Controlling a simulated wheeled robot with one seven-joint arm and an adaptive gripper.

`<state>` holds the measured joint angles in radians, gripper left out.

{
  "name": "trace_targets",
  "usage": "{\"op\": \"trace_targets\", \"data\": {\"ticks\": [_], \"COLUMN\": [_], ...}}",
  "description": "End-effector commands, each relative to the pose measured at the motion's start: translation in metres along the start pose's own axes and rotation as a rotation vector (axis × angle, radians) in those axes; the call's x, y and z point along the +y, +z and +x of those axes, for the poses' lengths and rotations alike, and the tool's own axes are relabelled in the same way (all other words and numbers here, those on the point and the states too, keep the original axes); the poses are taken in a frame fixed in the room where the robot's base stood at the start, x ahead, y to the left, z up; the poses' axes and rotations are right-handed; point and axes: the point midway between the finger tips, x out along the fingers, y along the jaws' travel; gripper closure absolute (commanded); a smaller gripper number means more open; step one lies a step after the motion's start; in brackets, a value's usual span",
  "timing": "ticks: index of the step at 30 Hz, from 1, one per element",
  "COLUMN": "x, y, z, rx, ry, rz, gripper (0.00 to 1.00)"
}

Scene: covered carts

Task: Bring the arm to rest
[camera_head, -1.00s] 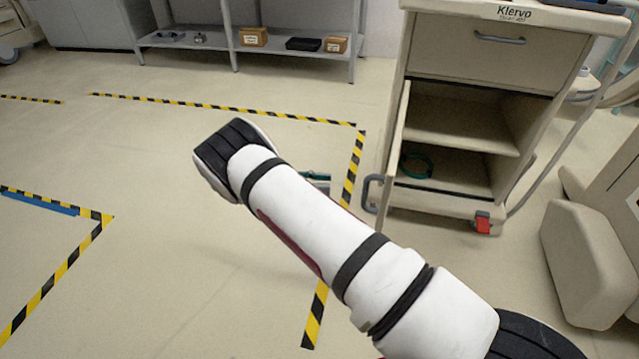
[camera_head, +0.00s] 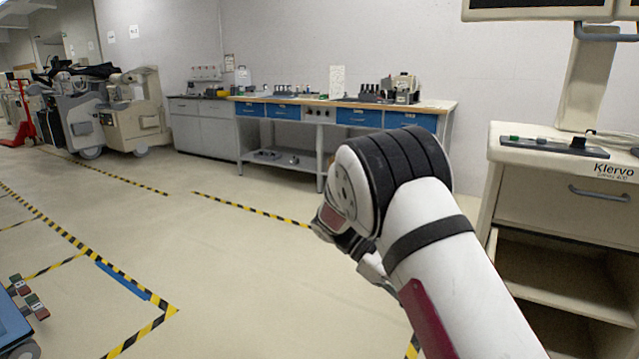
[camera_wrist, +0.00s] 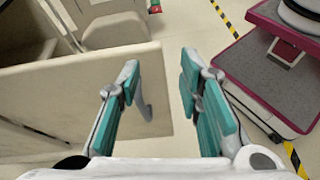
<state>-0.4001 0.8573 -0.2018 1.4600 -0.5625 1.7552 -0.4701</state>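My arm (camera_head: 440,250) reaches up from the lower right in the head view, with its bent joint near the middle of the picture. My gripper (camera_wrist: 160,90) shows in the wrist view with its two teal-padded fingers spread apart. In the head view the fingers are mostly hidden behind my arm.
A beige Klervo cart (camera_head: 545,205) with open shelves stands close on the right. A workbench (camera_head: 330,103) with blue drawers stands along the back wall. Yellow-black tape (camera_head: 250,208) marks the floor. The floor at centre left is clear. A blue platform (camera_head: 12,325) is at lower left.

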Motion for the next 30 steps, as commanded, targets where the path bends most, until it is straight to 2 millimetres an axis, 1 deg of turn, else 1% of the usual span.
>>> {"op": "trace_targets", "data": {"ticks": [1,6,11,15,18,24,30], "x": [-0.003,-0.020,-0.043,-0.069,-0.089,-0.134,-0.183], "y": [0.019,0.071,0.115,0.149,0.170,0.203,0.223], "z": [0.001,0.010,0.021,0.033,0.042,0.063,0.085], "rx": [0.046,0.183,0.310,0.416,0.490,0.632,0.765], "ry": [-0.028,-0.115,-0.193,-0.258,-0.303,-0.389,-0.471], "rz": [0.023,0.101,0.177,0.245,0.298,0.405,0.518], "gripper": [0.67,0.67,0.67,0.67,0.67,0.67,0.67]}}
